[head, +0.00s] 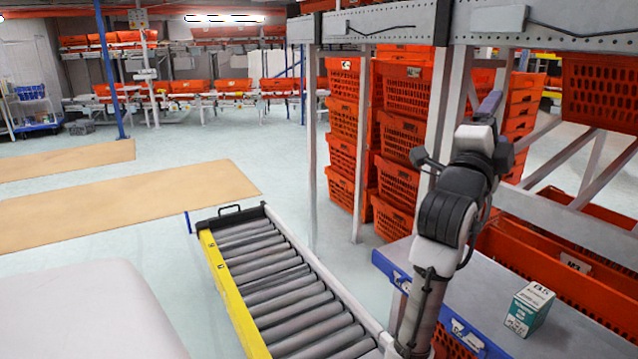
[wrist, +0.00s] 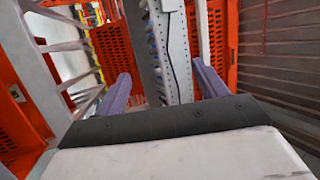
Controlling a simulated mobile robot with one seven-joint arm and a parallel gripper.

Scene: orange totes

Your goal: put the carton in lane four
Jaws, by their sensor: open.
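A small white and teal carton (head: 530,309) stands upright on a grey shelf surface at the lower right of the head view. My gripper (head: 490,104) is raised well above and left of the carton, beside the rack post. In the wrist view my gripper (wrist: 163,85) shows two purple fingers spread apart with nothing between them. The carton does not show in the wrist view. Orange totes (head: 540,262) lie behind the carton, one with a white label. I cannot tell which place is lane four.
A roller conveyor (head: 285,285) with a yellow side runs left of my arm. Stacked orange totes (head: 405,130) and grey rack beams (head: 380,22) stand close around my arm. A blue-edged shelf (head: 465,290) lies under the carton. Open floor (head: 130,270) spreads to the left.

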